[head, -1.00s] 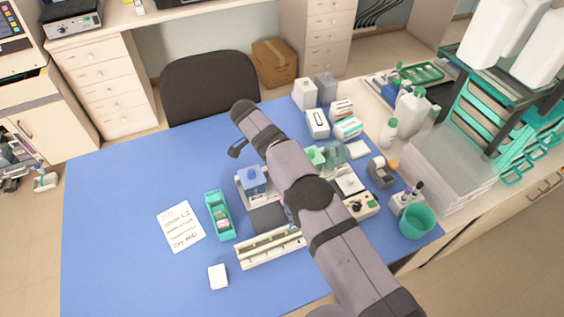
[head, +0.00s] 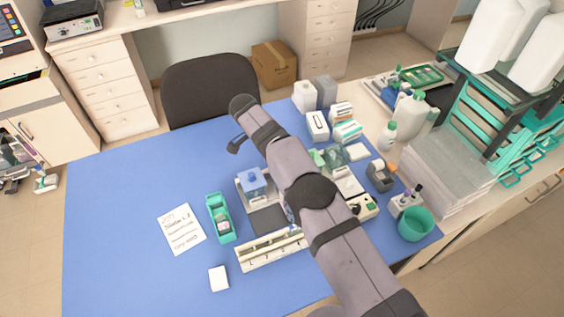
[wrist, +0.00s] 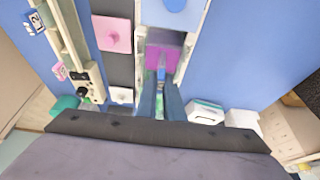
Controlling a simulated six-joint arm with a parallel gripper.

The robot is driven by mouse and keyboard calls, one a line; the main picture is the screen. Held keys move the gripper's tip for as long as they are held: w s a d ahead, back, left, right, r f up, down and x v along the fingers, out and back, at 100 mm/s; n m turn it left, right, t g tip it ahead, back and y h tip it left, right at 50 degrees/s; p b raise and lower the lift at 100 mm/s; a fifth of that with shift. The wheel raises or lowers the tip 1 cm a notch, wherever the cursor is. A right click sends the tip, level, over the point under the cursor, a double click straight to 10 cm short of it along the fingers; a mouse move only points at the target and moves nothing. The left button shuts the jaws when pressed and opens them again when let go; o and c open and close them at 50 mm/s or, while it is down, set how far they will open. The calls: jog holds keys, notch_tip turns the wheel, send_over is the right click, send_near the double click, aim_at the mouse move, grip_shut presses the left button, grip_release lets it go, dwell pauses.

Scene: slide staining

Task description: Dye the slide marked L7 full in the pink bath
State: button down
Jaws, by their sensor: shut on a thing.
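In the wrist view my gripper (wrist: 161,82) points down at an open bath with magenta-pink liquid (wrist: 164,55). Its two dark fingers are close together, shut on a thin slide (wrist: 161,73) that shows only as a small sliver at the fingertips. The slide's mark cannot be read, and I cannot tell how deep it sits. A pink square lid with a knob (wrist: 113,36) lies to the left of the bath. In the head view my arm hides the gripper, the slide and the pink bath.
A blue-lidded bath (head: 253,183) stands beside the arm, near a long slide rack (head: 265,252). A handwritten note (head: 181,229), a teal holder (head: 220,218) and a white block (head: 218,278) lie left. A teal bin (head: 415,224) stands right. The mat's left side is clear.

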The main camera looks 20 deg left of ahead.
notch_tip(320, 180, up, 7)
jog(key=p, duration=0.3)
jog(key=shift+f+p, duration=0.1)
jog(key=shift+p, duration=0.25)
